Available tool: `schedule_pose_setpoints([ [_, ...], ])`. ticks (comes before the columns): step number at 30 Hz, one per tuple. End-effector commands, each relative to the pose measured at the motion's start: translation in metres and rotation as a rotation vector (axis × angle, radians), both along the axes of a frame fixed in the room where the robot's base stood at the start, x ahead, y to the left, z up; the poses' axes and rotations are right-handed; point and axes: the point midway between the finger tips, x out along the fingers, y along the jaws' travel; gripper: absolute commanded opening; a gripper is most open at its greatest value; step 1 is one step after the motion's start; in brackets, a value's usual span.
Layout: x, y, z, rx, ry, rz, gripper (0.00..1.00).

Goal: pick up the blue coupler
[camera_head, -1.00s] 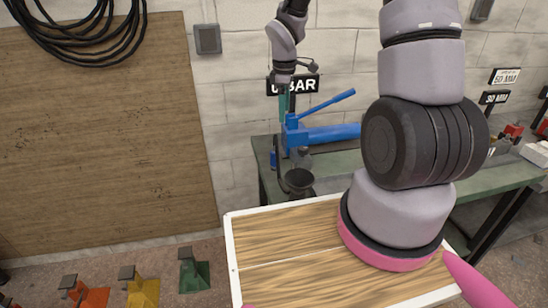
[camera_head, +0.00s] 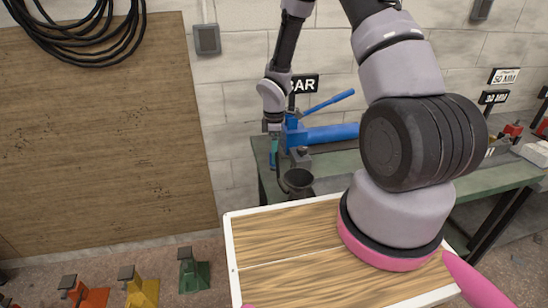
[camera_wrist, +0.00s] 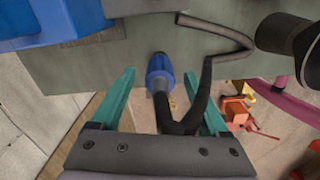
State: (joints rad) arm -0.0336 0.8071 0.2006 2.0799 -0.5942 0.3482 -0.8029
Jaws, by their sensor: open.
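The blue coupler (camera_wrist: 159,73) shows in the wrist view, with a black hose (camera_wrist: 202,97) running from its lower end. It appears in front of the green bench's edge, between the two teal fingers of my gripper (camera_wrist: 158,77). The fingers are apart, with a gap on each side of the coupler, and I see no contact. In the head view my gripper (camera_head: 274,150) points down beside the left end of the bench.
The green bench (camera_head: 345,162) carries a blue tool (camera_head: 330,133) with a long handle close to my gripper. A dark cup-shaped part (camera_head: 297,180) stands just right of it. Orange, yellow and green stands (camera_head: 193,272) are on the floor at left.

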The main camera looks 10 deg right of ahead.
Motion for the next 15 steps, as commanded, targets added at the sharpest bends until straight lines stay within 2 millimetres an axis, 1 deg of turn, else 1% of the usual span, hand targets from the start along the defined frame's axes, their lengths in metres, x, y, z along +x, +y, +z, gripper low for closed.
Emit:
schedule_pose_setpoints([
  [1,0.000,0.001,-0.009,-0.001,0.002,0.002,0.78],
  [5,0.000,0.000,-0.021,0.000,0.001,0.000,0.78],
  [13,0.000,0.000,-0.024,0.000,-0.001,-0.001,0.78],
  [14,0.000,0.000,-0.024,0.000,-0.001,-0.001,0.67],
  [15,0.000,0.000,-0.024,0.000,-0.001,-0.001,0.51],
])
